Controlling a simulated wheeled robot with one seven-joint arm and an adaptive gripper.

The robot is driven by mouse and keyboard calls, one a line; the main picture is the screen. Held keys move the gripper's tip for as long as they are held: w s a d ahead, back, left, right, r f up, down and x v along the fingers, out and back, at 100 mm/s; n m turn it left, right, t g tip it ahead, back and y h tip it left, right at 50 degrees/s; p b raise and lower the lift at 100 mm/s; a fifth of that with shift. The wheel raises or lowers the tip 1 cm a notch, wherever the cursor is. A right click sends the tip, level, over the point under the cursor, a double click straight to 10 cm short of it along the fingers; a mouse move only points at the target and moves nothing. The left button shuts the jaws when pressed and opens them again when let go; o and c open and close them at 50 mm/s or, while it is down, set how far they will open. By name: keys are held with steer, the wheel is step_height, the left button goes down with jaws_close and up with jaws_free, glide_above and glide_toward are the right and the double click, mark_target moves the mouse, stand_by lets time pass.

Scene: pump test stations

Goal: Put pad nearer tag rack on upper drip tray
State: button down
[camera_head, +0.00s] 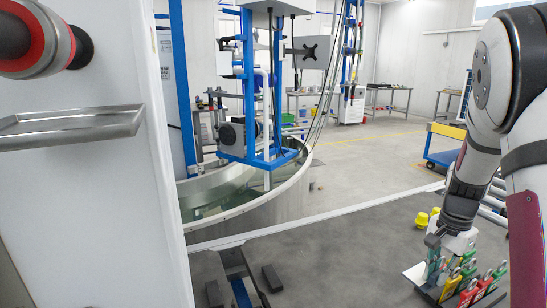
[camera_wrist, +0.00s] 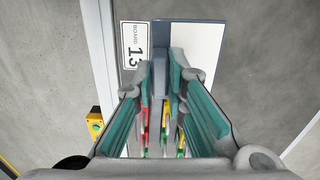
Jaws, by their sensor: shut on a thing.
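A shallow metal drip tray (camera_head: 75,125) is fixed to the white panel at the left of the head view, and its visible part is empty. My gripper (camera_head: 436,243) is low at the right, over the tag rack (camera_head: 417,277) with its red, green and yellow tags. In the wrist view my gripper (camera_wrist: 164,75) has a narrow grey-blue block (camera_wrist: 160,77) between its teal-lined fingers. I cannot tell whether this block is a pad or part of the rack. Tags (camera_wrist: 163,130) show between the fingers.
A red-ringed metal fitting (camera_head: 45,45) juts out above the tray. A round metal tank (camera_head: 250,205) with a blue frame (camera_head: 248,100) stands in the middle. A white plate lettered "BOARD 13" (camera_wrist: 133,45) lies beside the rack.

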steer(key=s+a+f+n+b, duration=0.1)
steer(key=a+n+b, duration=0.1)
steer(key=a+n, duration=0.7)
steer(key=s+a+f+n+b, duration=0.15)
steer(key=a+n, duration=0.35)
steer(key=a, duration=0.7)
step_height(320, 180, up, 6)
steer(key=s+p, duration=0.1)
steer(key=p, duration=1.5)
steer(key=shift+s+m, duration=0.3)
steer(key=shift+s, duration=0.1)
steer(key=shift+a, duration=0.1)
steer(key=w+d+f+m+b, duration=0.1)
steer(key=d+f+m+b, duration=0.2)
steer(key=d, duration=0.4)
steer(key=w+d+f+m+b, duration=0.1)
steer(key=d+f+m+b, duration=0.3)
steer(key=d+m+b, duration=0.2)
steer(key=w+d+f+m+b, duration=0.2)
steer(key=d+f+m+b, duration=0.1)
steer(key=d+m+b, duration=0.2)
steer(key=shift+d+f+b, duration=0.35)
steer(key=shift+d+b, duration=0.9)
steer(key=shift+d, duration=0.8)
steer(key=shift+w+f, duration=0.1)
steer(key=shift+f, duration=0.05)
